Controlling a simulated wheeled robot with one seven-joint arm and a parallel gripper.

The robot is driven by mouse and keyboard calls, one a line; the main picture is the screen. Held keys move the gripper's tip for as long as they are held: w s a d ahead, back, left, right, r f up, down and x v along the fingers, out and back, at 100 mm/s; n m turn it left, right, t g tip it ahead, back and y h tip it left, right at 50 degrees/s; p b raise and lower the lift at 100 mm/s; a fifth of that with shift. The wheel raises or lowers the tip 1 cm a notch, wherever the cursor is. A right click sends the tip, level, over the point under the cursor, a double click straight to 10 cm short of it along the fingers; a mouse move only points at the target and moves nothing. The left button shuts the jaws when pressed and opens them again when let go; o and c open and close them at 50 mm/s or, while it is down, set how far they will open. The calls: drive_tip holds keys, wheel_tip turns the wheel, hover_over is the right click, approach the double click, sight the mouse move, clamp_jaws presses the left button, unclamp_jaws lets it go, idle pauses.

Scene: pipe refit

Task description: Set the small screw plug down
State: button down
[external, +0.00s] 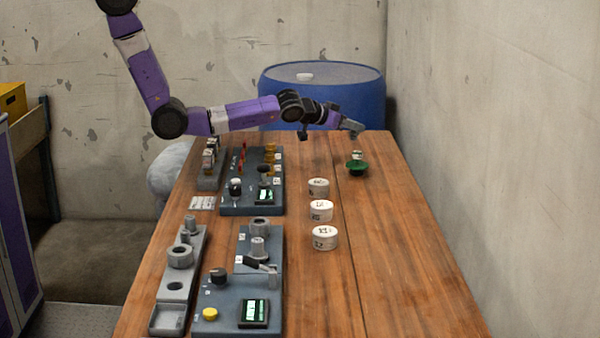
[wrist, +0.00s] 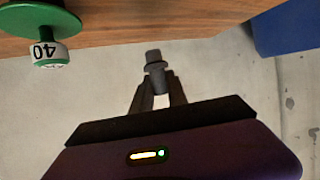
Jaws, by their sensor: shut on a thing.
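My gripper (external: 354,126) is stretched out over the far part of the wooden table (external: 400,250). In the wrist view its two fingers (wrist: 158,92) are shut on the small screw plug (wrist: 154,62), a dark grey piece with a wider collar and a narrower end pointing away from the fingers. The plug is held in the air, clear of the table edge in that view. In the external view the plug is too small to make out at the fingertips.
A green-based piece with a white band marked 40 (external: 357,168) stands below my gripper. Several white labelled discs (external: 321,210) stand mid-table. Grey control panels (external: 252,190) and a grey holder with holes (external: 176,285) fill the left. A blue barrel (external: 340,95) stands behind. The right side is bare.

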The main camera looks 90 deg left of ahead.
drive_tip(key=shift+f+b, duration=0.45)
drive_tip(key=shift+f, duration=2.9)
drive_tip(key=shift+f, duration=0.1)
drive_tip(key=shift+f, duration=0.15)
drive_tip(key=c, duration=1.3)
unclamp_jaws()
drive_tip(key=shift+r, duration=0.25)
drive_tip(key=shift+s+r, duration=0.1)
drive_tip(key=v, duration=1.1)
drive_tip(key=shift+s+d+r, duration=0.1)
drive_tip(key=shift+s+d, duration=0.1)
drive_tip(key=shift+s, duration=0.1)
